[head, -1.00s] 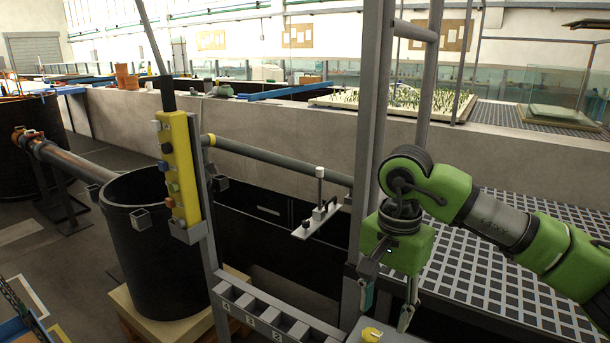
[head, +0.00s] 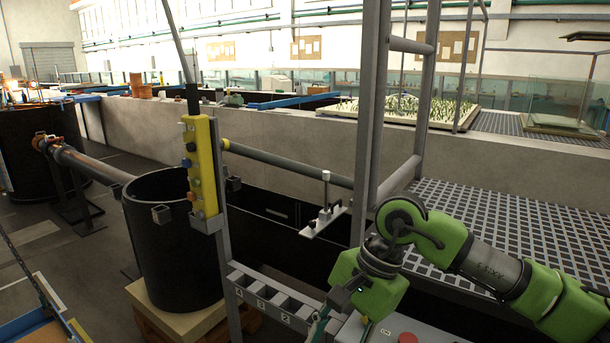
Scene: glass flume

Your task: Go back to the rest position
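My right gripper (head: 342,328) hangs from the green arm that comes in from the right. It points down and to the left over the grey panel at the bottom edge. Its fingers look apart, with nothing seen between them, though the picture's bottom edge cuts off the tips. A red button (head: 407,338) shows on the panel just right of the gripper. My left gripper is not in view.
A grey ladder-like frame (head: 367,130) stands close behind my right gripper. A row of numbered slots (head: 270,296) lies left of it.

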